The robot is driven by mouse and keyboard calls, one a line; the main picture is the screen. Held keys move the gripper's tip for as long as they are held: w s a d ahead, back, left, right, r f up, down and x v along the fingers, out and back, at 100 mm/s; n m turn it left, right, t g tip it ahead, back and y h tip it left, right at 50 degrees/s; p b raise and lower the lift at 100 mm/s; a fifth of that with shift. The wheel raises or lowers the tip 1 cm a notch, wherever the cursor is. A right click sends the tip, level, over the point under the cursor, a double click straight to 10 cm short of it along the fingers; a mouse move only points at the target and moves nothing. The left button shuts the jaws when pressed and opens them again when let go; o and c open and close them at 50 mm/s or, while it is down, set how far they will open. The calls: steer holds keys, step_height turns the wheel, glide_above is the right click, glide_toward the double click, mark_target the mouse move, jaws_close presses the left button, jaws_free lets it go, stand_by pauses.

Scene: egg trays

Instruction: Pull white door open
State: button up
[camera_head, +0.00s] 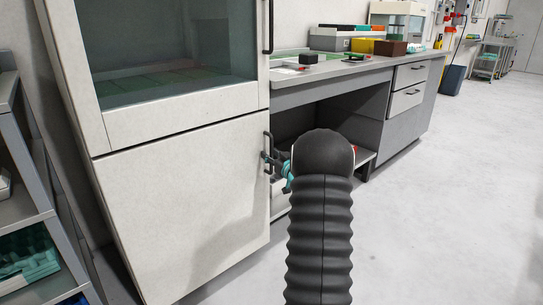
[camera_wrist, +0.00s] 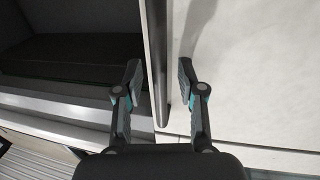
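The white door (camera_head: 190,205) is the lower panel of a tall cabinet in the head view and looks closed. Its dark vertical handle (camera_head: 267,148) is at the right edge, partly hidden by my gripper (camera_head: 272,162). In the wrist view the white door (camera_wrist: 240,75) fills the right side. The dark handle (camera_wrist: 163,70) stands between the two fingers of my gripper (camera_wrist: 160,85). The fingers are open on either side of the handle, with a visible gap to each.
A glass-fronted door (camera_head: 165,50) with its own handle (camera_head: 268,25) is above. A grey workbench (camera_head: 345,82) with boxes stands right of the cabinet, its open bay behind my gripper. A shelf rack (camera_head: 25,215) stands at left. The floor (camera_head: 440,210) at right is clear.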

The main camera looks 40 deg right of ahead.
steer(key=shift+w, duration=0.1)
jaws_close()
